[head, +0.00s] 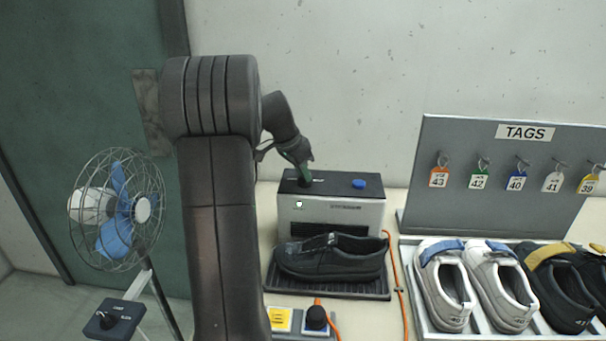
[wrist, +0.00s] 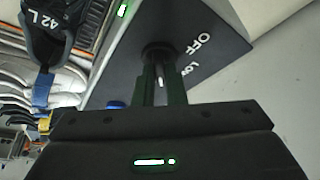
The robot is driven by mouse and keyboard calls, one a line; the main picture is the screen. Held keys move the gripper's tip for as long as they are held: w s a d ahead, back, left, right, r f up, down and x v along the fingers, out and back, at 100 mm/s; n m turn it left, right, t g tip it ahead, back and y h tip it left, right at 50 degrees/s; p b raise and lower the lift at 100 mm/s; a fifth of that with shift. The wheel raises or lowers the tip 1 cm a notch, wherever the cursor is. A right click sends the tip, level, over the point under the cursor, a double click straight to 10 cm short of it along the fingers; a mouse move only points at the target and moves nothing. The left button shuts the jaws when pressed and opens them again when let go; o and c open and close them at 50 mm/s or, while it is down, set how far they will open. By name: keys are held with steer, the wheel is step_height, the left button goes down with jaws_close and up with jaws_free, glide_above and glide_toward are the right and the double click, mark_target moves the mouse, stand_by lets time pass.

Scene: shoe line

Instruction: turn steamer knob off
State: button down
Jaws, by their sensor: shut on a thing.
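A small white mark shows between the fingers. The printed words OFF and LOW stand beside the knob; the exact knob setting is hard to tell. In the head view the gripper largely hides the knob.
A blue button (head: 359,184) sits on the steamer's top right. A dark shoe (head: 330,259) rests on a black tray in front. An orange cable (head: 397,275) runs down the right side. A tag board (head: 460,215), several shoes and a fan (head: 118,210) stand farther aside.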

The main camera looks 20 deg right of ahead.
steer(key=n+t, duration=0.1)
steer(key=n, duration=0.1)
steer(key=n+y, duration=0.1)
steer(key=n, duration=0.2)
steer(key=shift+s+d+r+t, duration=0.1)
steer(key=shift+s+t, duration=0.05)
steer(key=shift+t, duration=0.25)
steer(key=n+p, duration=0.1)
steer(key=n, duration=0.2)
steer(key=n+t+y, duration=0.1)
steer(key=n, duration=0.1)
steer(key=shift+d+n+y+p, duration=0.1)
steer(key=shift+n+y+p, duration=0.2)
steer(key=shift+n+p, duration=0.1)
steer(key=n+y, duration=0.1)
steer(key=n, duration=0.1)
steer(key=n+y, duration=0.1)
steer(key=n, duration=0.2)
steer(key=shift+d+t, duration=0.15)
steer(key=shift+t, duration=0.15)
steer(key=n+y, duration=0.1)
steer(key=n, duration=0.2)
steer(key=n+y, duration=0.1)
steer(key=n, duration=0.2)
steer(key=shift+d+g, duration=0.1)
steer(key=shift+g, duration=0.3)
steer(key=c, duration=1.5)
jaws_free()
